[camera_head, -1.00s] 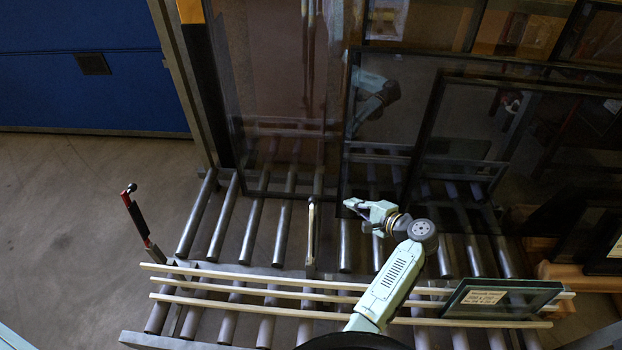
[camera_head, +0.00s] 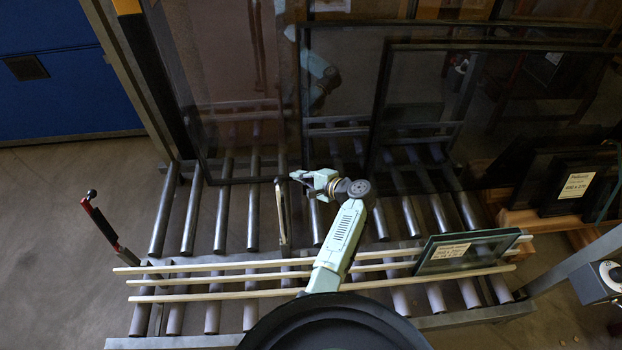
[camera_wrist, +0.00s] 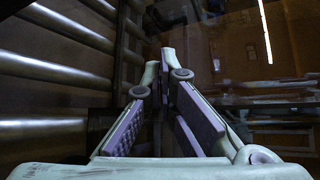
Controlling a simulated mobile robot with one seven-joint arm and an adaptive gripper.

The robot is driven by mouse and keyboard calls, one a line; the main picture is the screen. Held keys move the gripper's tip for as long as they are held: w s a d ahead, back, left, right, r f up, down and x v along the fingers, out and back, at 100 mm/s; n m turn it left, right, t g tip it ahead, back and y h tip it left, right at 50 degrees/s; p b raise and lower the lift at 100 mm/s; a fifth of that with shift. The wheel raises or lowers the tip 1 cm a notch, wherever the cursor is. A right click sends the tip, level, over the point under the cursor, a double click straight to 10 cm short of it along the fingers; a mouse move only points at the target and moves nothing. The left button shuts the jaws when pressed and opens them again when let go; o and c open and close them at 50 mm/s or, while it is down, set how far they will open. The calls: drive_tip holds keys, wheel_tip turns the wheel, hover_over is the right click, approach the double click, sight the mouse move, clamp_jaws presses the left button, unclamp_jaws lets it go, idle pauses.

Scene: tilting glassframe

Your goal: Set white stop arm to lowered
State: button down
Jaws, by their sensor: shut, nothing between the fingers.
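The white stop arm (camera_head: 283,212) is a slim pale bar with a darker edge. It stands up among the rollers, left of the middle of the conveyor in the head view, and looks raised. My gripper (camera_head: 296,176) is just right of its upper end, with fingertips pointing left towards it. I cannot tell whether they touch. In the wrist view my gripper (camera_wrist: 163,75) has its fingertips together with nothing between them. I cannot make out the stop arm in the wrist view.
Pale rails (camera_head: 210,281) run across the front of the rollers. A small glass pane (camera_head: 466,251) leans on them at the right. A red-and-black lever (camera_head: 100,222) stands at the left. Large dark-framed glass (camera_head: 380,110) rises behind the rollers. A grey control box (camera_head: 597,283) is at the far right.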

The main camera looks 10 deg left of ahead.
drive_tip(key=s+a+p, duration=0.1)
drive_tip(key=s+a+r+p, duration=0.1)
drive_tip(key=s, duration=0.1)
drive_tip(key=shift+r+p, duration=0.1)
drive_tip(key=shift+p, duration=0.2)
idle(0.4)
